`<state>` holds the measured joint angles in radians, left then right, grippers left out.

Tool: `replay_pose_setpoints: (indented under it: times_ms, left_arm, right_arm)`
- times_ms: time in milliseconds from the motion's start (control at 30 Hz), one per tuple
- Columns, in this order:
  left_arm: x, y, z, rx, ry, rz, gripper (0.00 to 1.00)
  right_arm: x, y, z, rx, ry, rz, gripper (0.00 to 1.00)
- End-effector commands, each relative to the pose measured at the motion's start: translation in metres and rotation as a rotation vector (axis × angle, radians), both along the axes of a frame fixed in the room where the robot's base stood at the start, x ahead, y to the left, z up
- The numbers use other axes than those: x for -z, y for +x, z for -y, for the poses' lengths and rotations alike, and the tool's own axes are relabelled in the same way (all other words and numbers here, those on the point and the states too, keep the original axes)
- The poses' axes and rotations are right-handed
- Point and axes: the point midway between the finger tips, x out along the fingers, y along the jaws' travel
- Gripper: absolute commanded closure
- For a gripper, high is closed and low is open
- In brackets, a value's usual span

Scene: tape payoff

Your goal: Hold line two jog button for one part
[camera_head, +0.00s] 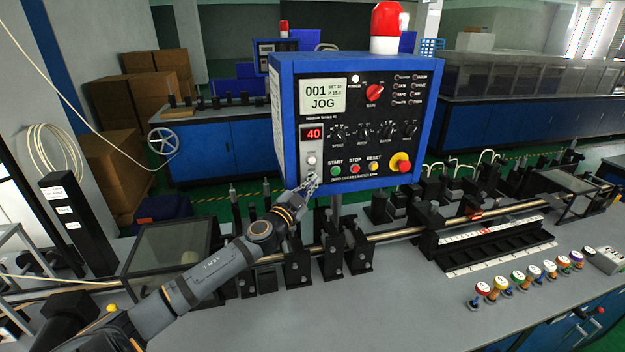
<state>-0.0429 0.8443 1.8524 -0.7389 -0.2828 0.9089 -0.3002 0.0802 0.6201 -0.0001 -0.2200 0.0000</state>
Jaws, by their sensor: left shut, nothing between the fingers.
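The blue control box (437,80) stands on a post above the bench, with its black panel facing me. Its screen (323,96) reads 001, SET 10, P 15.0 and JOG. A red readout (311,133) below shows 40. A pale round button (311,160) sits under the readout; its label is too small to read. My left gripper (313,178) is shut and empty, its tips just below this button at the panel's lower left. I cannot tell whether they touch the panel. The gripper covers part of the lower left corner. My right gripper is out of view.
Green START (335,171), red STOP (354,169) and yellow RESET (373,166) buttons lie close right of my gripper, then a red emergency knob (400,162). A steel rod (398,235) with black brackets crosses behind my arm. Several coloured knobs stand at the bench's right front.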

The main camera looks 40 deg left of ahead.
Motion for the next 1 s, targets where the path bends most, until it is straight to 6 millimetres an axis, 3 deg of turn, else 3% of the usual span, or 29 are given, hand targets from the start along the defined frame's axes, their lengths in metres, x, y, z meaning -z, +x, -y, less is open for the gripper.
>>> replay_pose_setpoints:
  times_ms: [1000]
  left_arm:
    - [0.000,-0.011,0.013,0.000,0.000,0.000,1.00]
  right_arm:
    - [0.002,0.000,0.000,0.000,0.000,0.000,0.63]
